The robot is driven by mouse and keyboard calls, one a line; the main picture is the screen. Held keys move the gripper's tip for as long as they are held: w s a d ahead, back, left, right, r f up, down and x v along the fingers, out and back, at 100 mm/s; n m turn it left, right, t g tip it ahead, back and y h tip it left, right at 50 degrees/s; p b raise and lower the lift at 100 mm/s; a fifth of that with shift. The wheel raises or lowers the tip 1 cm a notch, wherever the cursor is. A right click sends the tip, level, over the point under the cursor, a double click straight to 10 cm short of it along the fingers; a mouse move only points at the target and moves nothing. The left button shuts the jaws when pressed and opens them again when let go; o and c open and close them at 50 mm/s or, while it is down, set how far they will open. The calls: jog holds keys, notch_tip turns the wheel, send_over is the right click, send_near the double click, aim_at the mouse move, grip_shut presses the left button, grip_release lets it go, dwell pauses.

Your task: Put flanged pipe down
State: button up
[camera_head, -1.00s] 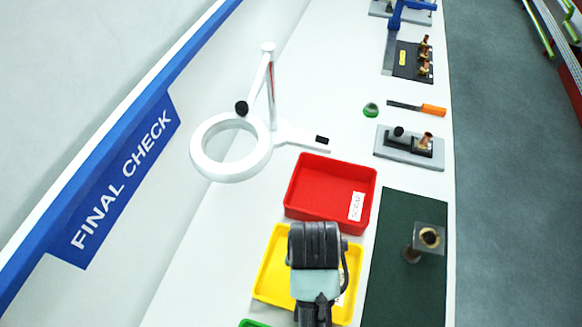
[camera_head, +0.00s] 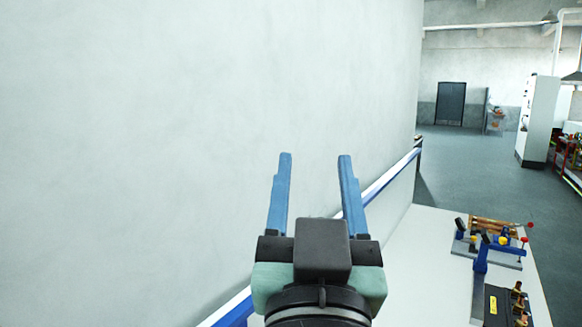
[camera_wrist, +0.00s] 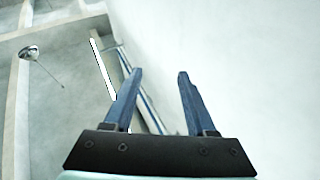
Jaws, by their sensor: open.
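My gripper (camera_head: 315,158) is raised in front of the pale wall, its two blue fingers spread apart with nothing between them. The wrist view also shows the fingers (camera_wrist: 160,73) open and empty. The flanged pipe is not in view in either current frame. The dark green mat and the trays are out of view too.
The white bench (camera_head: 425,255) runs along the wall at the lower right. On it are a blue upright part (camera_head: 481,270), a dark plate with brass fittings (camera_head: 497,306) and a board with tools (camera_head: 490,245). Open floor (camera_head: 465,160) lies beyond.

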jog(key=s+a+r+n+t+y, duration=0.1)
jog(key=s+a+r+t, duration=0.1)
jog(key=s+r+t, duration=0.2)
jog(key=s+r, duration=0.3)
jog(key=r, duration=0.3)
jog(key=shift+s+a, duration=0.15)
jog(key=shift+s, duration=0.15)
jog(key=shift+f, duration=0.2)
notch_tip(320, 180, down, 8)
jog(key=b, duration=0.7)
jog(key=shift+r+y, duration=0.2)
jog(key=shift+y, duration=0.1)
